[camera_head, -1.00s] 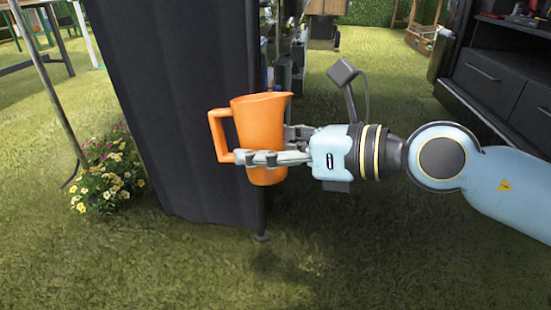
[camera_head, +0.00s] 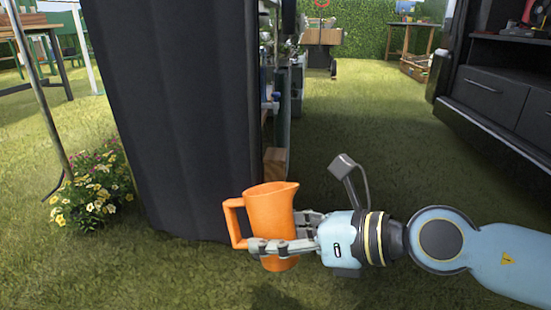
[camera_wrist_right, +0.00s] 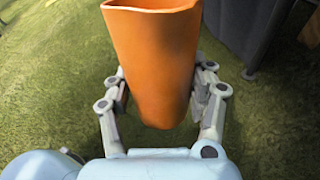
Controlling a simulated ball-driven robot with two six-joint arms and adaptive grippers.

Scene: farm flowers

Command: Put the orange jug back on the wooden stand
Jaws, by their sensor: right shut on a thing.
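The orange jug (camera_head: 268,207) is upright in my right gripper (camera_head: 283,246), which is shut around its lower body. The jug's handle points left and its spout points right in the head view. It is held in the air above the grass, in front of a dark cloth panel. In the right wrist view the jug (camera_wrist_right: 152,60) stands between the two fingers of my right gripper (camera_wrist_right: 163,100). My left gripper is not in view. I cannot make out the wooden stand for certain.
The dark cloth panel (camera_head: 175,110) stands close behind the jug. A flower clump (camera_head: 95,192) grows left of it. A black cabinet (camera_head: 500,85) stands at the right. A wooden block (camera_head: 275,162) shows beside the panel's edge. Grass (camera_head: 370,130) is open between panel and cabinet.

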